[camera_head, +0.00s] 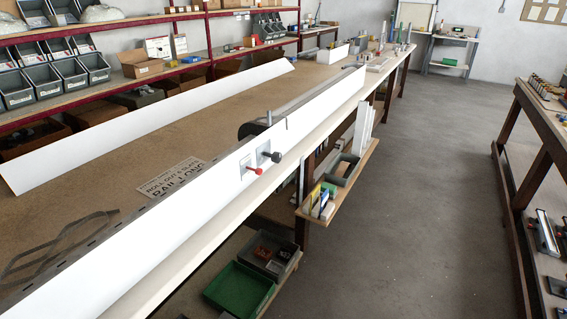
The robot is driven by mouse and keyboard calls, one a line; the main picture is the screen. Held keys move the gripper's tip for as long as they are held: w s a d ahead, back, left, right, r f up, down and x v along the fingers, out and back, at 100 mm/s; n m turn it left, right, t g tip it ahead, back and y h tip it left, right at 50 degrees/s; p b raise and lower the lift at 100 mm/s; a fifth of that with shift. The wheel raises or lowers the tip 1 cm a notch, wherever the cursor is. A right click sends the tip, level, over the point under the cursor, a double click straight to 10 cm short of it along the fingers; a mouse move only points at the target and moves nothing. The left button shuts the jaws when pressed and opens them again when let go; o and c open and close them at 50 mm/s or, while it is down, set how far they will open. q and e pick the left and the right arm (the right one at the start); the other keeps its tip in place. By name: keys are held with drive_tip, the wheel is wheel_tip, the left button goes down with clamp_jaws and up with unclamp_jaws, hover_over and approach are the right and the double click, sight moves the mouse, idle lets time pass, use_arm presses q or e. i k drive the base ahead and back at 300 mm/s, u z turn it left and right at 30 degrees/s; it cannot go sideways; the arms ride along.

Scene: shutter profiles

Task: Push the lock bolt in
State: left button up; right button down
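A long white shutter profile (190,225) lies along the front edge of the workbench. On its front face, near the middle of the picture, is a small plate with a red-tipped pin (255,171) and a larger dark knob (274,157). Both stick out from the face toward the aisle. I cannot tell for sure which one is the lock bolt, nor how far its shaft reaches in. Neither of my grippers is in view.
A second white profile (150,125) lies farther back on the bench (230,110). A dark cylinder (252,129) sits behind the front profile. A small shelf (340,190) with parts juts out below the bench's front edge. The aisle floor (420,190) is clear.

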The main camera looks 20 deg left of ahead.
sight(258, 171)
drive_tip(key=u, duration=0.55)
drive_tip(key=i, duration=0.85)
drive_tip(key=u, duration=0.8)
